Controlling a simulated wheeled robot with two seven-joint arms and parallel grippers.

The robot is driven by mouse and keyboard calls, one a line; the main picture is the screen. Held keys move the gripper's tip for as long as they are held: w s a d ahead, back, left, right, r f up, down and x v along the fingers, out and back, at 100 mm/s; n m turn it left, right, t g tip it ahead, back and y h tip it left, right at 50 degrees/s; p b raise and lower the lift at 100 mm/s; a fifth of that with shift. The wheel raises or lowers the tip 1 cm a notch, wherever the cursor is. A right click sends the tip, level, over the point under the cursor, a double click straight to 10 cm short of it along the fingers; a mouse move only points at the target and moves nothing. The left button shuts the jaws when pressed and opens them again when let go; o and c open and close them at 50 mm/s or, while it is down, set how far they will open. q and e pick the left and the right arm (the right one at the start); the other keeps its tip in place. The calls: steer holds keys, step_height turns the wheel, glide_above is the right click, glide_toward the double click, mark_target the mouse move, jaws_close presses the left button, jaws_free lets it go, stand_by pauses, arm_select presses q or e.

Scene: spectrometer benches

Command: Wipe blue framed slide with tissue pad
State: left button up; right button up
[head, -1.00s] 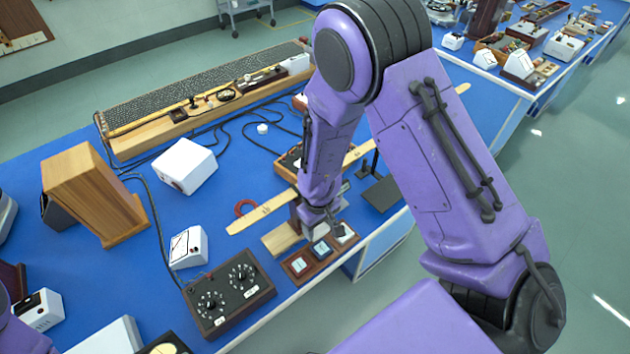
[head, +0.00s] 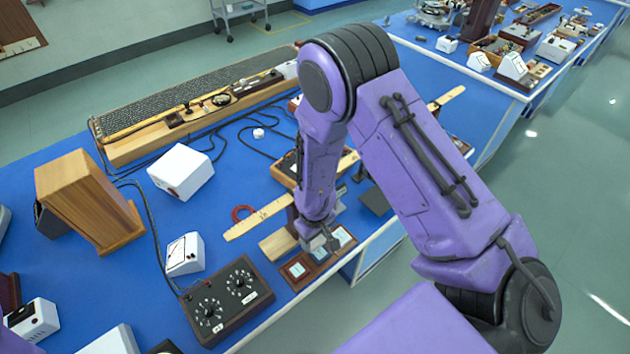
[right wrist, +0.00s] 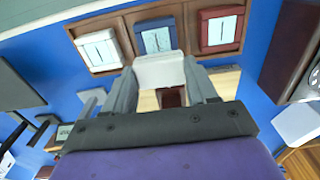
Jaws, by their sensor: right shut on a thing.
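The blue framed slide (right wrist: 156,38) is the middle one of three in a brown wooden tray (right wrist: 183,15) in the right wrist view. In the head view it is largely covered by my right gripper (head: 322,238). My right gripper, also in the right wrist view (right wrist: 160,84), is shut on the white tissue pad (right wrist: 160,67). The pad is at the blue slide's near edge; I cannot tell whether it touches. My left gripper is out of view.
A red framed slide (right wrist: 218,30) and a pale framed slide (right wrist: 99,49) flank the blue one. A black dial box (head: 226,302) stands left of the tray in the head view. A wooden ruler (head: 258,218) lies behind it. The bench's front edge is close.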

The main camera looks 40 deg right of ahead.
mark_target(324, 258)
steer(key=shift+f+b, duration=0.6)
steer(key=shift+f, duration=0.3)
steer(key=shift+s+r, duration=0.1)
steer(key=shift+s, duration=0.05)
steer(key=s+p, duration=0.1)
steer(key=s, duration=0.2)
steer(key=shift+s+d+r, duration=0.1)
steer(key=shift+d, duration=0.05)
steer(key=shift+s, duration=0.35)
steer(key=shift+f, duration=0.2)
steer(key=shift+w+a+f, duration=0.1)
steer(key=shift+w+a, duration=0.1)
steer(key=shift+w, duration=1.75)
steer(key=shift+r, duration=2.95)
